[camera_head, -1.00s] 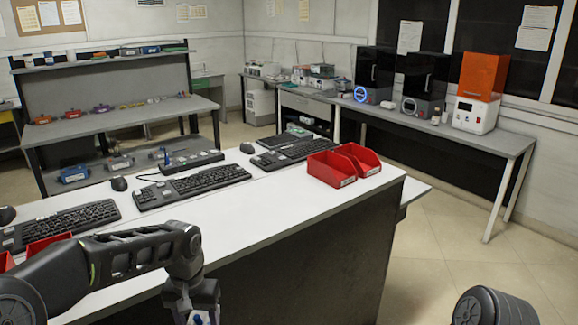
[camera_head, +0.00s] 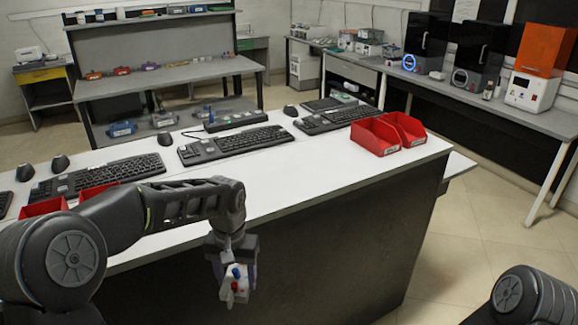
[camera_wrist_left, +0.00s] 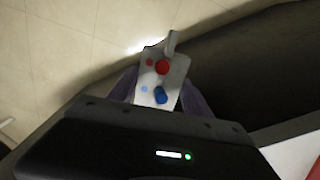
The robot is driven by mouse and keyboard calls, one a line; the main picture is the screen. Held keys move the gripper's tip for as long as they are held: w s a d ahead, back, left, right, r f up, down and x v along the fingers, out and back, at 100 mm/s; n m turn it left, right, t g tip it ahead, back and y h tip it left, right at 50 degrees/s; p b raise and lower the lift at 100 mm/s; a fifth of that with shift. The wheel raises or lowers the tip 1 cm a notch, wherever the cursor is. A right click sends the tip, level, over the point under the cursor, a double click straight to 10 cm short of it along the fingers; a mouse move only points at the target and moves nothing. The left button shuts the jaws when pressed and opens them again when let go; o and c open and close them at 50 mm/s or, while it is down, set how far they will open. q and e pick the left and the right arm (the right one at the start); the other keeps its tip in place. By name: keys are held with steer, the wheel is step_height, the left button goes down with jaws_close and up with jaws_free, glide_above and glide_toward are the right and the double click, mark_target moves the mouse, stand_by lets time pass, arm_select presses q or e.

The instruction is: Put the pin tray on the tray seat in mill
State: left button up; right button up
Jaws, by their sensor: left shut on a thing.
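The pin tray (camera_head: 238,286) is a small pale grey block with red and blue pins. My left gripper (camera_head: 241,266) is shut on it and holds it in front of the near side of the white-topped table, over the floor. In the left wrist view, the tray (camera_wrist_left: 155,92) sits between the fingers, with red and blue pins facing the camera. Machines stand on the right bench: two dark ones (camera_head: 426,46) (camera_head: 478,55) and a white one with an orange cover (camera_head: 535,75). I cannot tell which is the mill, and no tray seat is distinguishable. My right gripper is out of view.
The white table (camera_head: 290,185) holds keyboards (camera_head: 235,142), mice and red bins (camera_head: 375,137). Its dark side panel (camera_head: 350,255) is close to my left gripper. A grey rack (camera_head: 165,80) stands behind. Open floor (camera_head: 480,215) separates the table from the right bench (camera_head: 500,112).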

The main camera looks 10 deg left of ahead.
arm_select(q)
steer(key=s+a+r+n+p, duration=0.1)
steer(key=s+a+r+n, duration=0.2)
steer(key=s+a+r, duration=0.2)
steer(key=s+a+r+n+p, duration=0.1)
steer(key=s+a+r+n, duration=0.3)
steer(key=a+r, duration=0.3)
step_height(320, 180, up, 6)
steer(key=shift+s+f+p, duration=0.2)
steer(key=shift+s+p, duration=0.15)
steer(key=shift+s, duration=0.3)
